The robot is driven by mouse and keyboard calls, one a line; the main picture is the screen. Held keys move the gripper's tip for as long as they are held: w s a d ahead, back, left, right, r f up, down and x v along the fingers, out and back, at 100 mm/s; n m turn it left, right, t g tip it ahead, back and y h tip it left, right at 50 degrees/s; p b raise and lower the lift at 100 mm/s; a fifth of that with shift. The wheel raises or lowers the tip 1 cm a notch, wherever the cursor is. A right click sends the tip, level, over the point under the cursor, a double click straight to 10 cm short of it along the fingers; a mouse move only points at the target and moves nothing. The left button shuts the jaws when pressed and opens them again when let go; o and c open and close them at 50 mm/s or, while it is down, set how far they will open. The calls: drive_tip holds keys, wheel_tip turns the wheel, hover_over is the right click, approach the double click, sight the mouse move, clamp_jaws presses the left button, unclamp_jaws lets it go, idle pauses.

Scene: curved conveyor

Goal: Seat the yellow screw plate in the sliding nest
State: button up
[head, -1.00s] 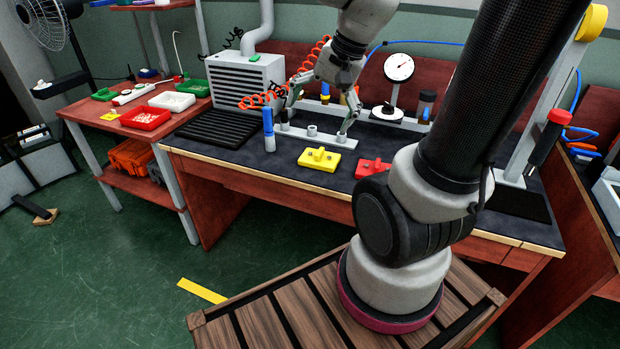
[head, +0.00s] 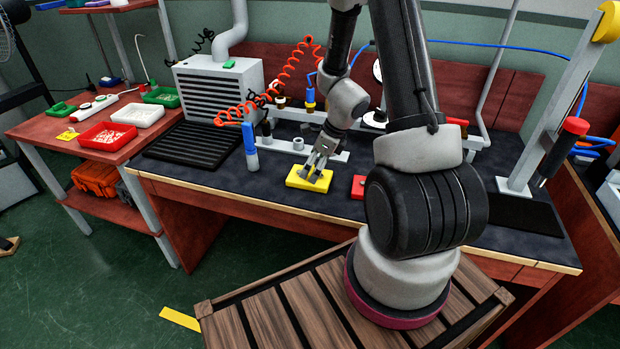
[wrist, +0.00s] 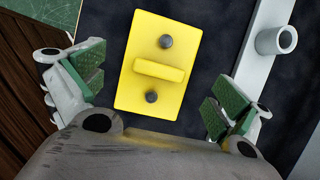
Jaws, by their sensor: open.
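The yellow screw plate (head: 299,183) lies flat on the dark bench top near the front edge. In the wrist view the plate (wrist: 125,88) shows a raised yellow bar across its middle and two dark screw heads. My gripper (head: 318,170) is over the plate, pointing down. In the wrist view my gripper (wrist: 155,90) has its green-padded fingers wide apart, one on each side of the plate, with gaps to both edges. A pale grey bar with round sockets (head: 335,154) lies just behind; I cannot tell whether it belongs to the sliding nest.
A red plate (head: 357,187) lies right of the yellow one, partly hidden by my arm. A blue-handled upright tool (head: 250,145) stands to the left. An orange coiled hose (head: 285,75) hangs behind. A black ribbed mat (head: 188,146) lies farther left.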

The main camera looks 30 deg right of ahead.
drive_tip(key=shift+x, duration=1.6)
drive_tip(key=c, duration=1.1)
drive_tip(key=shift+r, duration=0.1)
